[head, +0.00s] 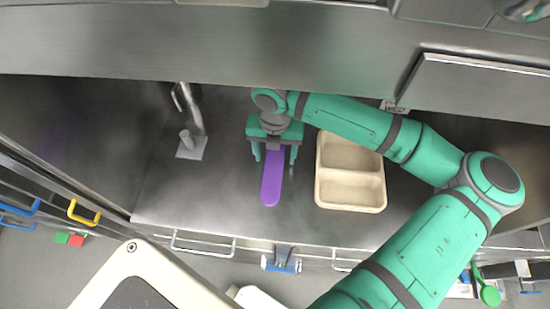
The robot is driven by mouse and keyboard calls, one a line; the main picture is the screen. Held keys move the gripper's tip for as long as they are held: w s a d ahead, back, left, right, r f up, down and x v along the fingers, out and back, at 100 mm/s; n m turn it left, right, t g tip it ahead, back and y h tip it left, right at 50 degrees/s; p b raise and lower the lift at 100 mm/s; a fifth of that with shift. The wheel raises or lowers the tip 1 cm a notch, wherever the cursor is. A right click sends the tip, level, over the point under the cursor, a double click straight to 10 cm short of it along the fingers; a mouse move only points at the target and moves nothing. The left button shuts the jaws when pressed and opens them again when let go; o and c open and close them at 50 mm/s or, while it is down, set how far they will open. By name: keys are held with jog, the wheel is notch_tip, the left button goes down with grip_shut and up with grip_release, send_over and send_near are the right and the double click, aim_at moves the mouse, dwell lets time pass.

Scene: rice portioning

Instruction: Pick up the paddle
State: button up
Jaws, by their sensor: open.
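The purple paddle (271,185) is in the middle of the metal counter in the head view, its long rounded end pointing toward the front edge. My green gripper (274,160) is over the paddle's far end, with one finger on each side of it. The fingers are apart and open. The paddle's far end is hidden under the gripper, and I cannot tell whether either finger touches it or how high the gripper is above it.
A beige two-compartment container (350,172) stands just right of the gripper, below my arm. A grey stand with a small post (191,150) is at the left. The counter (225,200) is clear between the stand and the paddle. Drawer handles line the front edge.

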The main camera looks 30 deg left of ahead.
jog(key=c, duration=1.2)
jog(key=shift+r, duration=0.15)
